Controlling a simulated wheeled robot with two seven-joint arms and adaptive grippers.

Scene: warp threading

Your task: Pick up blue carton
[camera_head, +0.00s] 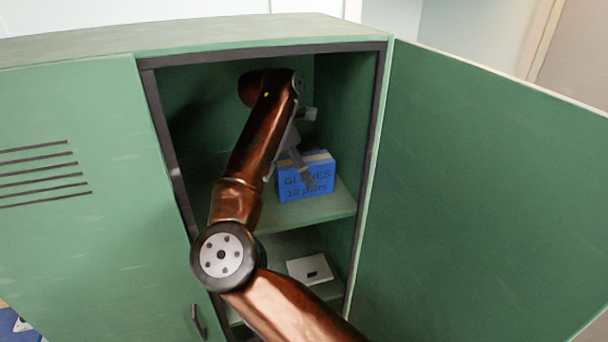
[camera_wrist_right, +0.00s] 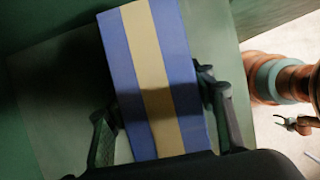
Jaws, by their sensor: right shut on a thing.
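The blue carton (camera_head: 307,181) is a box with dark lettering and a tan stripe on top, at the upper shelf of the open green locker. It also fills the middle of the right wrist view (camera_wrist_right: 180,45). My right gripper (camera_head: 291,170) reaches into the locker and is shut on the carton. In the wrist view its two fingers (camera_wrist_right: 163,115) press on opposite sides of the carton. I cannot tell whether the carton still touches the shelf. My left gripper (camera_wrist_right: 293,121) shows at the right edge of the wrist view, well below and away, with its small jaws apart.
The upper shelf (camera_head: 335,205) has bare room around the carton. A white box (camera_head: 309,269) with a dark mark lies on the shelf below. The locker's right door (camera_head: 480,190) stands open; the left door (camera_head: 90,200) is shut.

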